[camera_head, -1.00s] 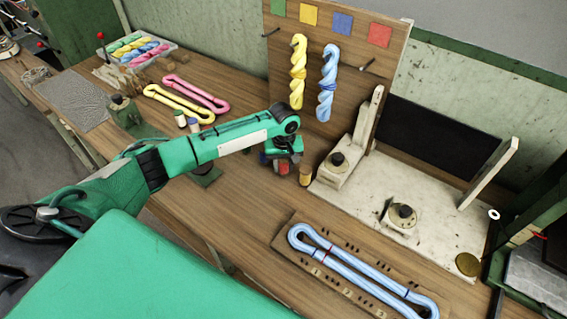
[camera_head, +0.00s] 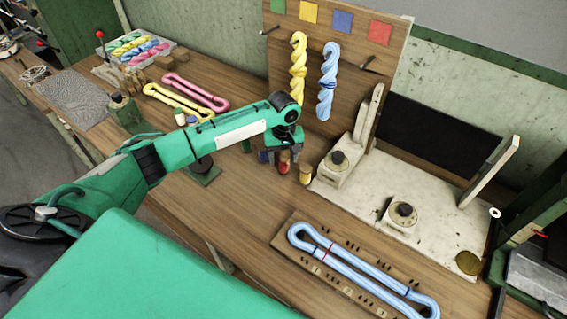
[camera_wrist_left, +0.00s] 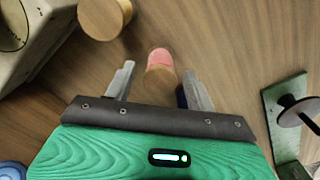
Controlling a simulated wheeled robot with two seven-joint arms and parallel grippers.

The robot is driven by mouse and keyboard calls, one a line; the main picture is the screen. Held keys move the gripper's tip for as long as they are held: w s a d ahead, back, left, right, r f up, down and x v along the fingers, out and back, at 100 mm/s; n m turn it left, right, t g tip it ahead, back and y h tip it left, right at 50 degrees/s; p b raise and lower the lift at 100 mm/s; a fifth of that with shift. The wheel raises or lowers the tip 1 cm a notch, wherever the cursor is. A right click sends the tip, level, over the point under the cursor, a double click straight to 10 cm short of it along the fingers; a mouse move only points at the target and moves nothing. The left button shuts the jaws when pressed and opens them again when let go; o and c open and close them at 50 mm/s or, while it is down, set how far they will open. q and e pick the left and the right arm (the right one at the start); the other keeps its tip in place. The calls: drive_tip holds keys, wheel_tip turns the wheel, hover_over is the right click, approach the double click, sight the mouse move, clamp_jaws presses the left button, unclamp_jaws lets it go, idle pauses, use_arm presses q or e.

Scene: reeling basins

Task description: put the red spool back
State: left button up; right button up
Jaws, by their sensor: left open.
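The red spool (camera_head: 284,163) stands on the wooden table below my left gripper (camera_head: 282,155), with the gripper's body partly hiding it. In the left wrist view the red spool (camera_wrist_left: 160,60) shows between and just beyond the two fingertips of the left gripper (camera_wrist_left: 158,72). The fingers are apart, with a gap on both sides of the spool, and they do not look closed on it. My right gripper is not in view.
A yellow-orange spool (camera_head: 306,174) stands close to the right; a blue one (camera_head: 264,156) is partly hidden on the left. A green plate with a black disc (camera_head: 203,168) is further left. A white base (camera_head: 345,190) lies right; a skein board (camera_head: 290,250) lies in front.

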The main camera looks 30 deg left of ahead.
sight(284, 156)
use_arm(q)
wheel_tip(284, 156, up, 9)
drive_tip(key=shift+r+b, duration=0.1)
drive_tip(key=shift+b, duration=0.45)
